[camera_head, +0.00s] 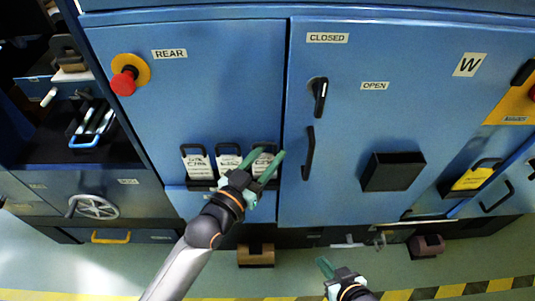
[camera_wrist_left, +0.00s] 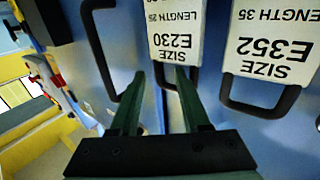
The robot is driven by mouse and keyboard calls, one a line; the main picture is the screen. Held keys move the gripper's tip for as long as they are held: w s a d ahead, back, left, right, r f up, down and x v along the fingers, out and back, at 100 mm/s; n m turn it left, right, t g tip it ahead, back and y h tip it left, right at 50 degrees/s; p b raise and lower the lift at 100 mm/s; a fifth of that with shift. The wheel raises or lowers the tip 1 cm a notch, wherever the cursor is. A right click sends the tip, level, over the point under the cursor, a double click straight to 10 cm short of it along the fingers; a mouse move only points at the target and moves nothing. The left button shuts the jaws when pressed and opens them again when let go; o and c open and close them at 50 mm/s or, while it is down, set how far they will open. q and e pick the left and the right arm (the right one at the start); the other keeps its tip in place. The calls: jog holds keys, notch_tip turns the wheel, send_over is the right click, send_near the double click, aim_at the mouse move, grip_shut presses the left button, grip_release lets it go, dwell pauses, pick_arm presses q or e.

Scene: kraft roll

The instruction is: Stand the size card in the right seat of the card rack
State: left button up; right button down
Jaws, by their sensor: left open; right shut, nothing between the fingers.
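Three white size cards with black loop handles stand side by side in a dark card rack (camera_head: 213,186) on the blue cabinet front: left (camera_head: 199,166), middle (camera_head: 228,164) and right (camera_head: 262,165). My left gripper (camera_head: 270,155) is open at the right card. In the left wrist view, upside down, the right card reads E230 (camera_wrist_left: 172,35), and its loop reaches between or just beyond my open fingers (camera_wrist_left: 159,74). The card beside it reads E352 (camera_wrist_left: 270,40). How deep the right card sits is hidden. My right gripper (camera_head: 328,268) is shut and empty, low at the front.
A door handle (camera_head: 308,153) stands out right of the rack, with a black box (camera_head: 393,171) further right. A red button (camera_head: 123,82) is at upper left. A brown block (camera_head: 256,256) lies below the rack. Open floor lies in front.

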pick_arm(q)
jog(key=v, duration=1.2)
jog(key=shift+s+a+p, duration=0.15)
jog(key=shift+s+p, duration=0.05)
jog(key=shift+p, duration=0.1)
jog(key=s+a+f+n+g+y+p, duration=0.4)
jog(key=s+a+f+y+p, duration=0.3)
jog(key=f, duration=0.6)
jog(key=s+a+g+p, duration=0.1)
jog(key=a+p, duration=0.1)
jog(key=a, duration=0.1)
jog(key=shift+a+n+g+y+p, duration=0.3)
jog(key=shift+a+g+p, duration=0.05)
jog(key=shift+a+g, duration=0.05)
jog(key=shift+s, duration=0.1)
